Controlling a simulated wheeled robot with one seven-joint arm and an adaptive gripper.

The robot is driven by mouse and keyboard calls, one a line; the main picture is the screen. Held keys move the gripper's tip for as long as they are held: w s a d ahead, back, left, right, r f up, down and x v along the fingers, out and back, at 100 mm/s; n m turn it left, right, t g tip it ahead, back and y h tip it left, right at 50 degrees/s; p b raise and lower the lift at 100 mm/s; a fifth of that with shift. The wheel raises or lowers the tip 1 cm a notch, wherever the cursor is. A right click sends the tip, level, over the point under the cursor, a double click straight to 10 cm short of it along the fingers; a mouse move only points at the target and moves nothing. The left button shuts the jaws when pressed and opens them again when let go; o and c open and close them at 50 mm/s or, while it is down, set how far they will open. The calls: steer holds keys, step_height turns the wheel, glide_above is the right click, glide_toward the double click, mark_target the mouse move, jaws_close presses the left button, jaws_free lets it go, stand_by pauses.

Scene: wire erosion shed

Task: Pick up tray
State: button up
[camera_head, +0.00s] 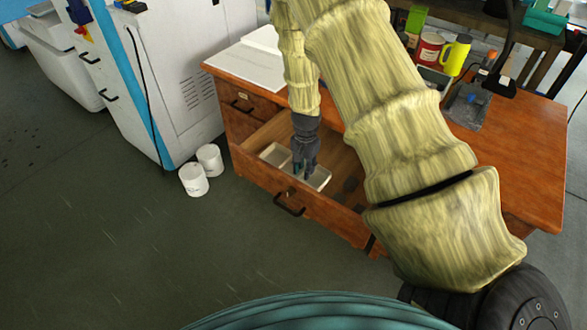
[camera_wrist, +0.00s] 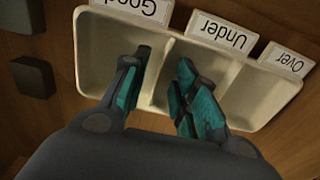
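The cream tray (camera_head: 319,180) lies in the open desk drawer, partly hidden by my gripper (camera_head: 304,174). In the wrist view, the tray (camera_wrist: 97,62) has three compartments with label tags along one edge reading "Good", "Under" and "Over". My gripper (camera_wrist: 165,62) is over the tray and points down at it. One finger is over the "Good" compartment and the others are over "Under". The fingers are apart, with the divider between those compartments showing in the gap. I cannot tell whether they touch it.
The wooden drawer (camera_head: 313,210) is pulled out from the desk (camera_head: 535,150). Dark blocks (camera_wrist: 33,77) lie beside the tray. Two white pots (camera_head: 194,180) stand on the floor left of the drawer. A red can (camera_head: 429,48) and yellow mug (camera_head: 456,55) stand on the desktop.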

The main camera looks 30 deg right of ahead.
steer(key=shift+f, duration=0.3)
jaws_close()
steer(key=shift+r, duration=0.15)
